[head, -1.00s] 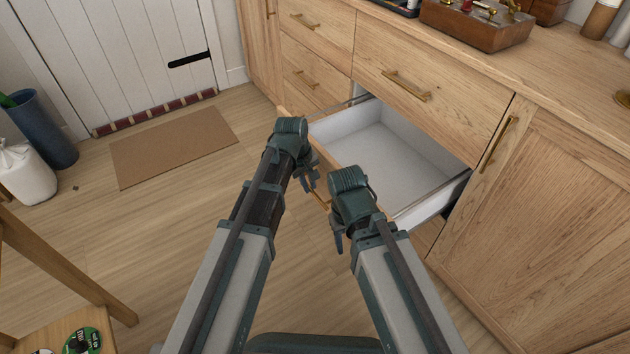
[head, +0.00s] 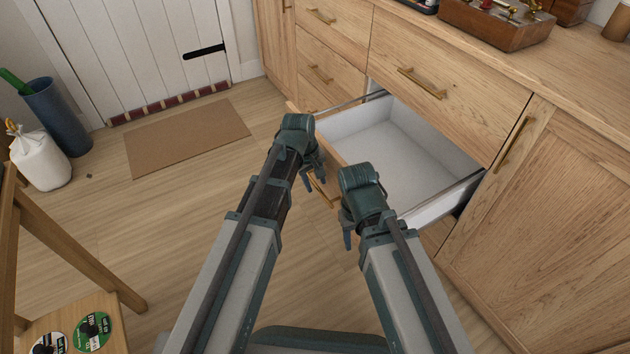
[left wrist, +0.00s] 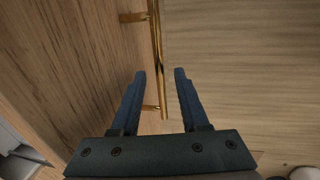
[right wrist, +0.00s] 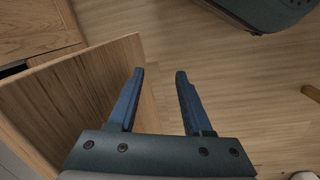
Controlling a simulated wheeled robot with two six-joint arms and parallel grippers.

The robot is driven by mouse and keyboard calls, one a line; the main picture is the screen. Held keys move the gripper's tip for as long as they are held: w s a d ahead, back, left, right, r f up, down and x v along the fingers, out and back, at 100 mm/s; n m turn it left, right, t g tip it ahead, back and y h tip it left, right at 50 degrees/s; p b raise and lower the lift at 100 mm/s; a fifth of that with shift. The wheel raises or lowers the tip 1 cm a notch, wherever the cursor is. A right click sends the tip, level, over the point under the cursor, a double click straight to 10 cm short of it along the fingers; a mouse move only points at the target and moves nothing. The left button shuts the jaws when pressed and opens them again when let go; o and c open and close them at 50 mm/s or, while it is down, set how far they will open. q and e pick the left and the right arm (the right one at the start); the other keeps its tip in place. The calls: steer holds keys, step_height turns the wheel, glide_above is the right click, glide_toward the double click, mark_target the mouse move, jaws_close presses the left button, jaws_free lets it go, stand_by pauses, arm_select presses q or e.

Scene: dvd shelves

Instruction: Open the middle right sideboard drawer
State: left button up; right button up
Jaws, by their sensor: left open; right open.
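The middle right sideboard drawer (head: 390,155) is pulled well out in the head view, and its white inside looks empty. Its front is partly hidden by my arms. My left gripper (head: 314,182) is at the drawer front near the brass handle (head: 322,192). In the left wrist view the handle (left wrist: 157,60) runs up from between the open left fingers (left wrist: 160,72), with no grip visible. My right gripper (right wrist: 161,72) is open and empty beside the end of the drawer front (right wrist: 95,85), with floor beyond its fingers. In the head view the right gripper (head: 347,240) is mostly hidden by its own wrist.
The closed drawer above (head: 440,85) and a right cupboard door (head: 540,200) flank the open drawer. A wooden box (head: 495,25) stands on the sideboard top. A chair (head: 70,260) is at left; the floor by the doormat (head: 185,138) is clear.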

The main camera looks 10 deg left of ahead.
arm_select(q)
steer(key=shift+r, duration=0.1)
arm_select(e)
steer(key=shift+r, duration=0.1)
arm_select(q)
step_height(320, 180, up, 13)
steer(key=s+a+p, duration=0.1)
steer(key=a+p, duration=0.1)
steer(key=p, duration=1.1)
steer(key=shift+s+r, duration=0.15)
steer(key=shift+s, duration=0.15)
arm_select(e)
step_height(320, 180, up, 13)
steer(key=shift+r, duration=0.2)
